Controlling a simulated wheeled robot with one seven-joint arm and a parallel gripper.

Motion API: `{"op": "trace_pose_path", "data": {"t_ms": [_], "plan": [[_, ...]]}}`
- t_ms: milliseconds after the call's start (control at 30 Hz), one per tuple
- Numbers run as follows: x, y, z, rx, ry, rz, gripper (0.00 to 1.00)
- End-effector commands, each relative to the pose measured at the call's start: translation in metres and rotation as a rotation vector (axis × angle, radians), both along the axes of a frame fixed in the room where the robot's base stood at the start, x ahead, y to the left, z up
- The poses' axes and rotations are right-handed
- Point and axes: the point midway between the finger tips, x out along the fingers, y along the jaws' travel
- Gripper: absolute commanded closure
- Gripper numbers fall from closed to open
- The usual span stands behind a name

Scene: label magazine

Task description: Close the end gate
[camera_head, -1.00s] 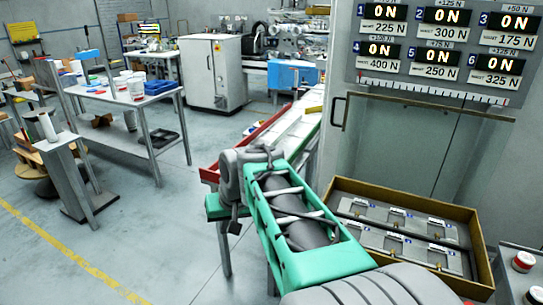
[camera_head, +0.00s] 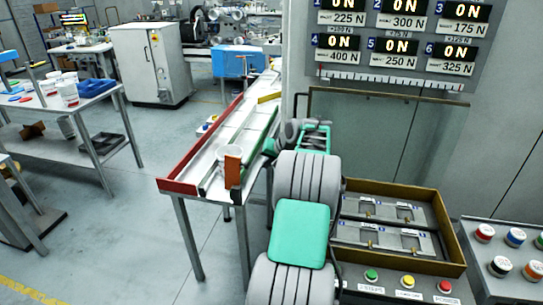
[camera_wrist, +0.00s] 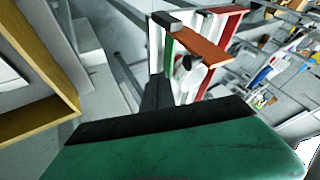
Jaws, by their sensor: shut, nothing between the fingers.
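The end gate looks like an orange plate (camera_head: 233,172) standing at the near end of a long, sloped label magazine (camera_head: 217,172). In the wrist view the orange plate (camera_wrist: 203,43) runs aslant from a grey block at the end of a green rail. I cannot tell its exact angle across the channel. A white roll (camera_head: 229,154) sits just behind the plate and also shows in the wrist view (camera_wrist: 190,74). My gripper (camera_head: 268,149) is shut and empty, to the right of the magazine's green rail, apart from the plate. Its dark fingers show in the wrist view (camera_wrist: 155,92).
A red side wall (camera_head: 215,140) bounds the magazine's left. A brown-edged box (camera_head: 448,225) with metal fixtures stands right of my arm, beside a button panel (camera_head: 405,284). Floor left of the magazine is clear.

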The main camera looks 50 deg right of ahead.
Motion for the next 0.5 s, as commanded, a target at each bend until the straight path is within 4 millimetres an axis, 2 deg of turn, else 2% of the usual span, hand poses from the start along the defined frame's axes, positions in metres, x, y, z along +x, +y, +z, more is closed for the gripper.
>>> {"op": "trace_pose_path", "data": {"t_ms": [67, 100, 233, 500], "plan": [[0.011, 0.000, -0.012, 0.001, 0.001, 0.003, 1.00], [0.019, 0.004, -0.006, -0.003, 0.000, 0.004, 1.00], [0.035, 0.014, -0.006, -0.001, 0.000, 0.003, 1.00], [0.043, 0.019, -0.009, -0.001, -0.001, 0.000, 1.00]]}}
